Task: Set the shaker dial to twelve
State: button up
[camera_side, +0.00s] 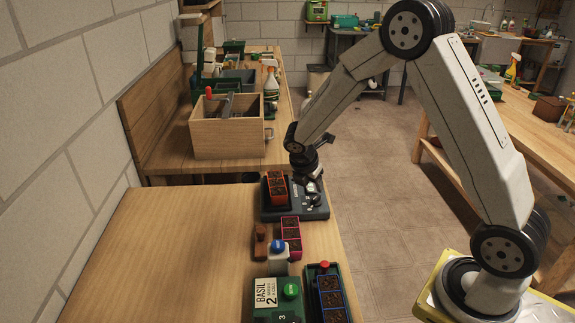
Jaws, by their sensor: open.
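The shaker (288,213) is a dark grey unit near the far end of the near bench, at its right edge. A red seedling tray (277,187) stands on its left part. Its dial (312,188) seems to be the small pale round part on the right of its top; its setting is too small to read. My gripper (310,174) points down just over that side of the shaker. It is open, with nothing visible held. Whether the fingers touch the dial I cannot tell.
A pink tray (291,238), a brown block (261,243) and a blue-capped bottle (279,257) stand nearer. A green box marked BASIL 2 (265,293) and a blue tray (331,299) are in front. A wooden crate (225,137) stands behind. The bench's left side is clear.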

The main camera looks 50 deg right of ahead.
aim_at(316, 197)
jog(key=shift+x, duration=3.25)
grip_shut()
